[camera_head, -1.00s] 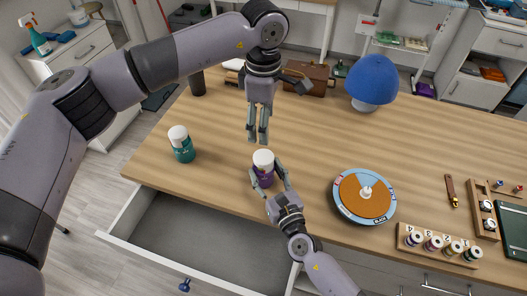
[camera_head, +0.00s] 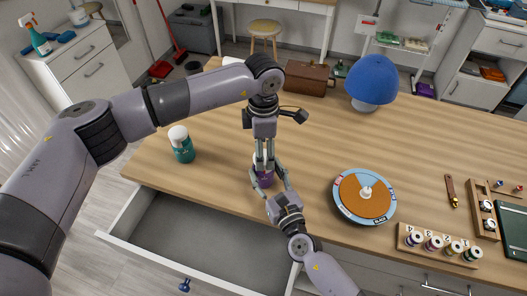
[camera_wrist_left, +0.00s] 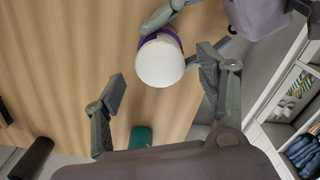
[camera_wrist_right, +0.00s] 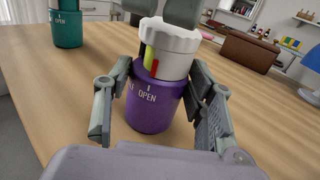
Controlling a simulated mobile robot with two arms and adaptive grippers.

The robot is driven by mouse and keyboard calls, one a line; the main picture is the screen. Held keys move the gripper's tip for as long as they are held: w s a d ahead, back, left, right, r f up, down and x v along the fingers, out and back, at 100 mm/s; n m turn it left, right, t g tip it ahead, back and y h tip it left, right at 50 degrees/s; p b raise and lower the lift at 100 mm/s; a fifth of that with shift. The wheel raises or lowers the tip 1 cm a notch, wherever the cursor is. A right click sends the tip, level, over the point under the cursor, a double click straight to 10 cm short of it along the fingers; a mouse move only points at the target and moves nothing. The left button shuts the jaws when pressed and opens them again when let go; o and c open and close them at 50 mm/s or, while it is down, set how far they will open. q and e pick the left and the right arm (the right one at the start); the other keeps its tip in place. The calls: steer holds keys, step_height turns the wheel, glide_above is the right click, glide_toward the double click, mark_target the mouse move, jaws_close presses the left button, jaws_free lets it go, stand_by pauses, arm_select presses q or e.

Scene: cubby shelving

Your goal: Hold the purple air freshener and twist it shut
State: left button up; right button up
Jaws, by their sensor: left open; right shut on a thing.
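The purple air freshener (camera_head: 264,181) stands upright near the table's front edge. Its purple body shows in the right wrist view (camera_wrist_right: 155,108) with the word OPEN on it. Its white ribbed cap (camera_wrist_right: 168,48) sits above a strip of green, yellow and red. My right gripper (camera_head: 270,188) is shut around the purple body from the front. My left gripper (camera_head: 264,164) points down from above, open, with its fingers on either side of the white cap. In the left wrist view the cap (camera_wrist_left: 160,64) lies between the spread fingers, apart from both.
A teal air freshener (camera_head: 183,150) with a white cap stands to the left. A round dial board (camera_head: 350,207) lies to the right, by a rack of small bottles (camera_head: 437,246). An open drawer (camera_head: 200,235) juts out below the table's front edge.

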arm_select(q)
steer(key=shift+f, duration=0.85)
steer(key=c, duration=1.2)
